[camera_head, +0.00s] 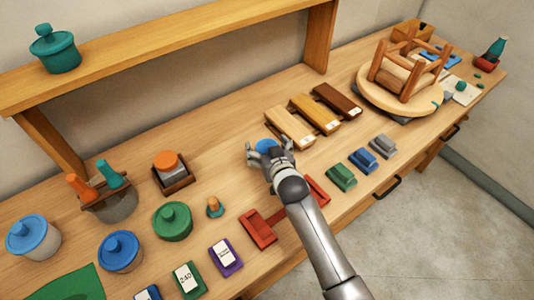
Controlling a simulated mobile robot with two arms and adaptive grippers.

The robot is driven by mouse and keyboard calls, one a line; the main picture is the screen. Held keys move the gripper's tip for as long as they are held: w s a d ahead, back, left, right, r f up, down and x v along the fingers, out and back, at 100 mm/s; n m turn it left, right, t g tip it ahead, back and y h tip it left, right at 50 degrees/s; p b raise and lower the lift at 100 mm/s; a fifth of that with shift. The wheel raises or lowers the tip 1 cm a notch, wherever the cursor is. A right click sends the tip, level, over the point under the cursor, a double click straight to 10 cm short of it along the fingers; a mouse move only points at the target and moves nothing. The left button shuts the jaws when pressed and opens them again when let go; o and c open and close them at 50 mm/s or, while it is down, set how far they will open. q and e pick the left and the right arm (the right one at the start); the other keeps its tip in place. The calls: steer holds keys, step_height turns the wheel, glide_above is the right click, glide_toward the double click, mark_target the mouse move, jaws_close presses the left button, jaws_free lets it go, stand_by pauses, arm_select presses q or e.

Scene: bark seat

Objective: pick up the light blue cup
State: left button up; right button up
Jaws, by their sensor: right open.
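A light blue round thing, which looks like the light blue cup (266,145), stands on the bench near the middle of the head view. My right gripper (268,153) is at it, with its fingers spread on the near side and around it. The gripper is open. The fingers and wrist hide most of the cup, so I cannot tell whether they touch it. My left gripper is not in view.
Wood sample blocks (313,115) lie just right of the gripper. Red blocks (258,229) lie under my forearm. A green lidded pot (172,222) and blue lidded pots (120,252) stand left. An upturned stool (405,75) is far right. A shelf (180,45) spans the back.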

steer(key=shift+w, duration=0.1)
steer(key=c, duration=1.1)
steer(key=shift+r, duration=0.1)
